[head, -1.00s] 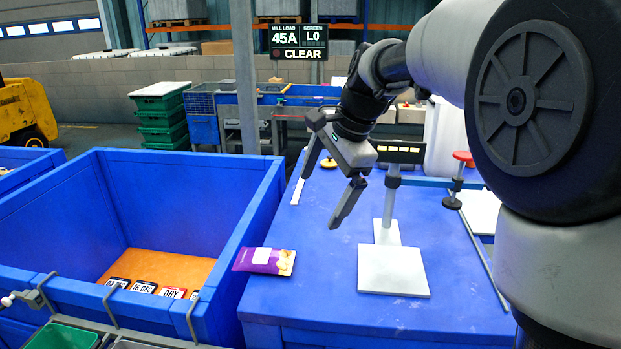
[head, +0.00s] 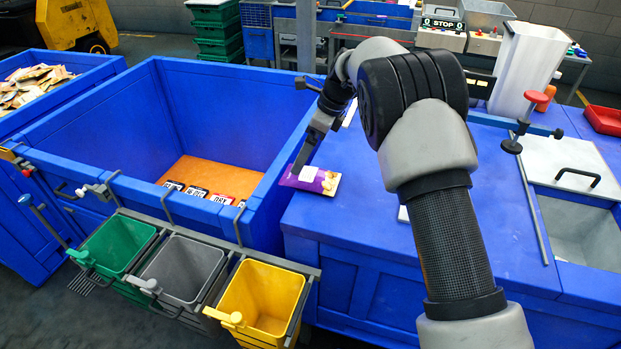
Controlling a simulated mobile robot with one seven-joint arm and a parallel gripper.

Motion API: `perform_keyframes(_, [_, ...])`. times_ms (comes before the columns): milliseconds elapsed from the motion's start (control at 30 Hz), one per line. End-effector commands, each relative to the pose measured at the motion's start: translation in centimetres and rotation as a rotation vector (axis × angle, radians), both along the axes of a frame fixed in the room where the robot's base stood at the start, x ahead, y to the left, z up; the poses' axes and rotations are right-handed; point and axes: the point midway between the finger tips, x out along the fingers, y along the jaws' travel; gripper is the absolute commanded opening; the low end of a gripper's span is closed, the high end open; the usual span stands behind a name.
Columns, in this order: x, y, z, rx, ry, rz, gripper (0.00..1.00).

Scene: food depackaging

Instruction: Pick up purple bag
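The purple bag (head: 312,180) lies flat on the blue table (head: 350,229), at its left edge beside the big blue bin. It has a white label and a pale picture at its right end. My gripper (head: 303,160) is just above the bag's left part, pointing down. One finger shows, reaching down to or just over the bag. My arm hides the other finger, so I cannot tell whether the gripper touches the bag or how wide it is.
The big blue bin (head: 136,87) with an orange floor stands left of the table. Green (head: 117,243), grey (head: 192,268) and yellow (head: 262,303) small bins hang in front. A clamp post (head: 522,124) and a lidded basin (head: 580,232) are at the right.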

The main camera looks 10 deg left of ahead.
Motion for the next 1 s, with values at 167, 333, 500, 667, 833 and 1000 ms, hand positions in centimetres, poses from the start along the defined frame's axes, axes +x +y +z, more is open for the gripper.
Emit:
perform_keyframes(167, [0.0,1.0,-2.4,0.0,-0.001,0.002,0.98])
perform_keyframes(333, [0.0,1.3,-3.1,0.0,-0.001,0.001,0.98])
perform_keyframes(500, [-0.3,2.0,-4.6,-0.001,0.001,0.001,0.98])
perform_keyframes(667, [-0.5,3.0,-6.9,-0.001,0.001,0.001,0.98])
perform_keyframes(833, [-0.4,3.4,-7.7,0.0,-0.003,0.001,0.98])
perform_keyframes(1000, [-0.4,3.3,-7.7,0.0,-0.003,0.001,0.91])
